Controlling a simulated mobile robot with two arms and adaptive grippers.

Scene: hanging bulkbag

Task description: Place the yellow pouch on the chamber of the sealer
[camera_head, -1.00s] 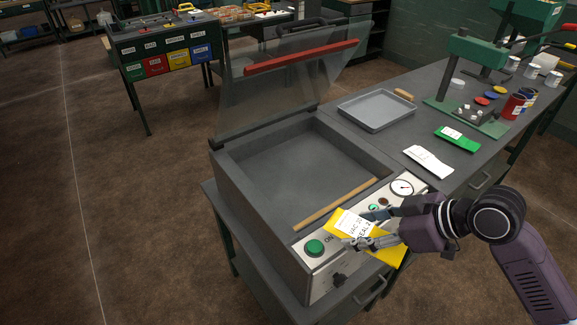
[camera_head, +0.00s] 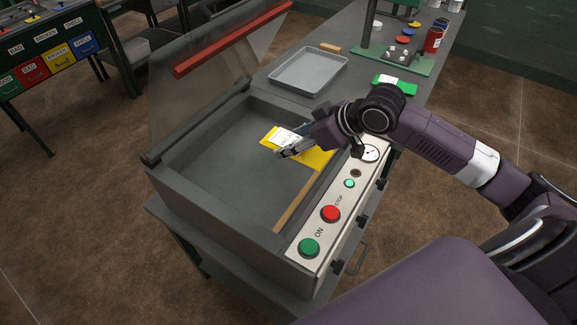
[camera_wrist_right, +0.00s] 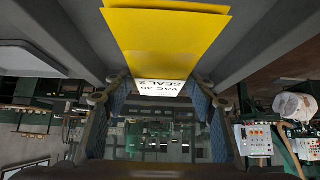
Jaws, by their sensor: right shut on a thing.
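The yellow pouch (camera_head: 314,157) with a white label is in my right gripper (camera_head: 290,150), over the right part of the sealer's open chamber (camera_head: 215,165). The right gripper is shut on it at the label end. In the right wrist view the pouch (camera_wrist_right: 165,40) extends away from the fingers (camera_wrist_right: 158,100), with its label partly between them. I cannot tell whether the pouch touches the chamber floor. The sealer's clear lid (camera_head: 205,85) with a red bar stands raised. My left gripper is not in view.
A wooden-coloured sealing bar (camera_head: 296,203) runs along the chamber's near edge. The panel holds a green button (camera_head: 309,247), a red button (camera_head: 330,213) and a gauge (camera_head: 369,153). A grey tray (camera_head: 308,70) and a green pouch (camera_head: 393,85) lie behind on the bench.

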